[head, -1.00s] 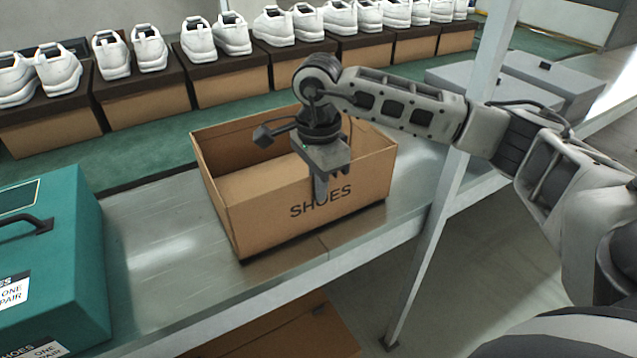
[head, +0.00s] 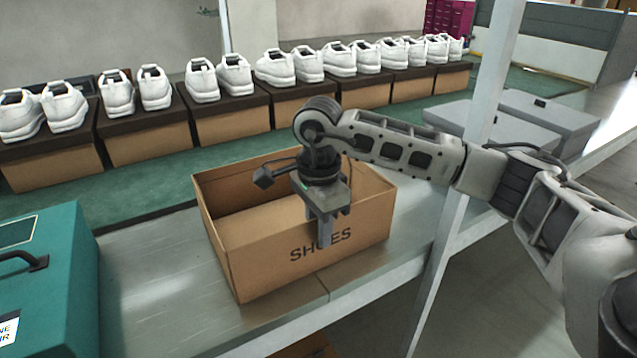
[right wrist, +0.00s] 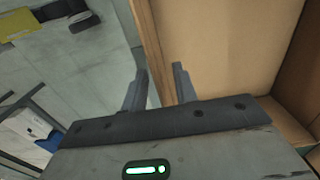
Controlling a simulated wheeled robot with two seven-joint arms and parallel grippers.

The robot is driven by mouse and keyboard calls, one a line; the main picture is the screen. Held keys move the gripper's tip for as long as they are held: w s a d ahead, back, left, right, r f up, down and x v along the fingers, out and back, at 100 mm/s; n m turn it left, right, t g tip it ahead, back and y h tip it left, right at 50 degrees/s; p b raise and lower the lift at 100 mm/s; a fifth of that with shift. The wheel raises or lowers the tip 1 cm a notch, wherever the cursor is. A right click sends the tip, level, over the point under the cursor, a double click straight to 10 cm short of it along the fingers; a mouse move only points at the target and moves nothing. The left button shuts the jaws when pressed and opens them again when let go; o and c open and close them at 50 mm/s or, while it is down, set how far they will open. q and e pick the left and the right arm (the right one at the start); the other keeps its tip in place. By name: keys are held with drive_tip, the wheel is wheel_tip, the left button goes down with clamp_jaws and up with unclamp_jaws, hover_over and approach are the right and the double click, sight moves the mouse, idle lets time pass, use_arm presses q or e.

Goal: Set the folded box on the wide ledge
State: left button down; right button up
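The folded box (head: 365,228) is an open brown carton marked SHOES. It stands upright on the grey metal ledge (head: 150,270), close to the front edge, and looks empty where I can see inside. My right gripper (head: 333,222) is at the middle of its front wall, with one finger outside and one inside. In the right wrist view the gripper (right wrist: 160,88) straddles the wall's top edge (right wrist: 150,45). The fingers are apart, with a gap between the inner finger and the cardboard, so it looks open. My left gripper is not in view.
A teal case (head: 50,285) stands left of the box. Behind, white shoes (head: 290,66) sit on a row of brown boxes (head: 230,118) over a green surface. A pale upright post (head: 470,160) stands to the right, with grey boxes (head: 550,118) beyond it.

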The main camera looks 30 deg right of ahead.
use_arm(q)
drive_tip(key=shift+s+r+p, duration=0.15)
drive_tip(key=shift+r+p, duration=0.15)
drive_tip(key=shift+p, duration=0.45)
use_arm(e)
wheel_tip(320, 180, up, 15)
drive_tip(key=shift+r, duration=0.15)
